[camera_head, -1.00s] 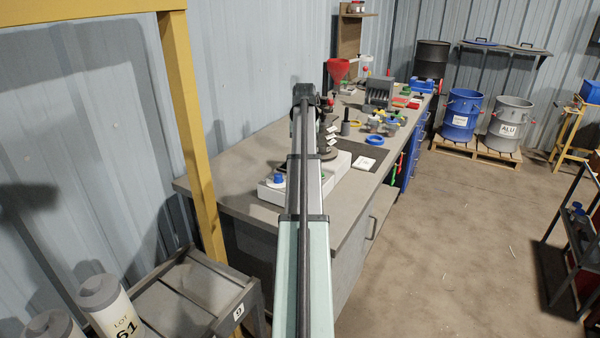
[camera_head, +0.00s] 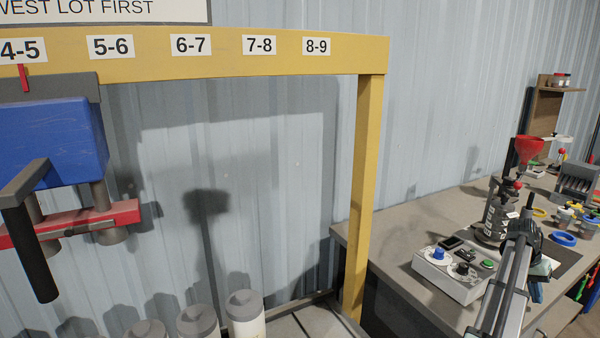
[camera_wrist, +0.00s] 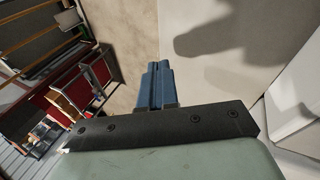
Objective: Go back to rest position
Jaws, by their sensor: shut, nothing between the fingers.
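My gripper shows in the wrist view (camera_wrist: 158,72) as two blue fingers pressed together, with nothing between them. In the head view my arm reaches in from the lower right, over the front part of the workbench (camera_head: 400,222). The gripper is apart from the white control box (camera_head: 449,274), which stands left of the arm with a blue knob and a green button.
A yellow frame (camera_head: 364,200) with number labels stands left of the bench. A blue block (camera_head: 52,142) with a red bar hangs from it. Several grey-capped cylinders (camera_head: 245,316) stand below. A red funnel (camera_head: 528,150) and small parts crowd the bench's far end.

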